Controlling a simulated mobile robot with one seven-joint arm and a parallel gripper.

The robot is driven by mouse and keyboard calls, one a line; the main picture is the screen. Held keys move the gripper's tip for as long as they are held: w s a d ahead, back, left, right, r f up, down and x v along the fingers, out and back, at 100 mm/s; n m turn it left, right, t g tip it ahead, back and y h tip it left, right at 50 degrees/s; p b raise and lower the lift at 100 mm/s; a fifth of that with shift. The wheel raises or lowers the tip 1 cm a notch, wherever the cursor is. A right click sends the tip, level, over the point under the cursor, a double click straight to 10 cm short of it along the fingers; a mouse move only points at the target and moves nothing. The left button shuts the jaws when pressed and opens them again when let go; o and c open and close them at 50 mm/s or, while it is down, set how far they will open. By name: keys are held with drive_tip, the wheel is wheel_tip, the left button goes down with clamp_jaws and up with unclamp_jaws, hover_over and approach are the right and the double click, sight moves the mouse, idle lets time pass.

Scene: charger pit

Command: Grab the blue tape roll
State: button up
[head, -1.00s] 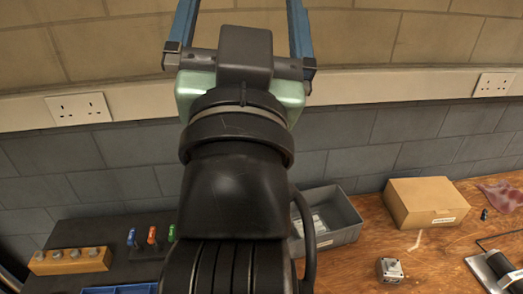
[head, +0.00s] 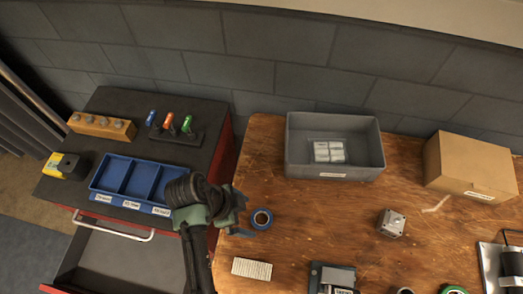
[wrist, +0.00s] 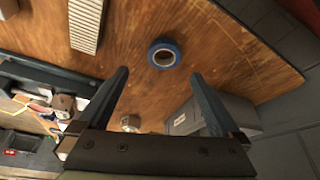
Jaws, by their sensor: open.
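The blue tape roll (head: 261,219) lies flat on the wooden bench near its left edge in the head view. It is a blue ring with a pale core, and it also shows in the wrist view (wrist: 164,54). My gripper (head: 247,220) is just left of the roll in the head view, its fingers pointing toward it. In the wrist view my gripper (wrist: 160,78) is open and empty, its two blue fingers spread wide. The roll appears beyond the fingertips, roughly between them, with no visible contact.
A grey bin (head: 334,170) and a cardboard box (head: 470,165) stand at the bench's back. A whitish ribbed block (head: 252,268) lies in front of the roll. A blue divided tray (head: 135,183) sits on the dark cabinet at left.

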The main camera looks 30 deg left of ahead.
sight(264, 220)
drive_tip(key=shift+w+a+x, duration=0.1)
drive_tip(key=shift+w+x, duration=0.1)
drive_tip(key=shift+x, duration=1.95)
drive_tip(key=shift+w+a+x, duration=0.1)
drive_tip(key=shift+w+x, duration=0.05)
drive_tip(key=shift+x, duration=2)
drive_tip(key=c, duration=1.3)
drive_tip(key=shift+r, duration=0.15)
